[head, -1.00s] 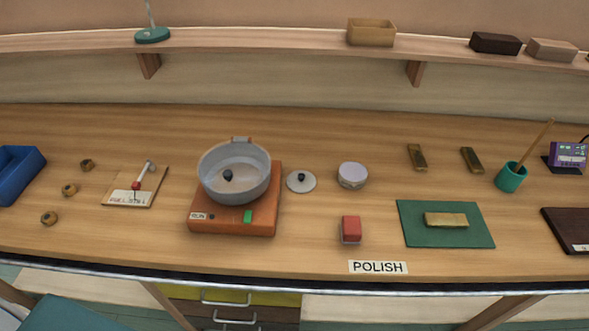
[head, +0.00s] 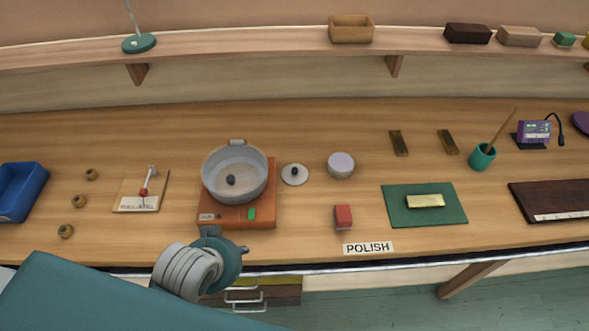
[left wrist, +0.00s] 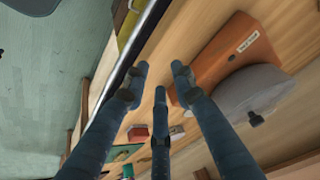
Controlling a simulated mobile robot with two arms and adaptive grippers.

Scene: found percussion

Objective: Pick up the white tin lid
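A round tin (head: 340,170) with a pale whitish lid (head: 341,161) on top stands on the bench, right of the pot. A flat light-grey disc with a black knob (head: 295,174) lies between pot and tin; I cannot tell which of the two the task means. My left gripper (head: 210,232) is at the bench's front edge, just in front of the orange hotplate, well left of and nearer than the tin. In the left wrist view its fingers (left wrist: 160,78) are spread and empty. My right gripper is not in view.
A grey pot (head: 235,175) sits on the orange hotplate (head: 248,213), close to the left gripper. A red block (head: 343,217) and the POLISH label (head: 368,248) are in front of the tin. A green mat (head: 398,211) with a brass bar lies right. Bench around the tin is clear.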

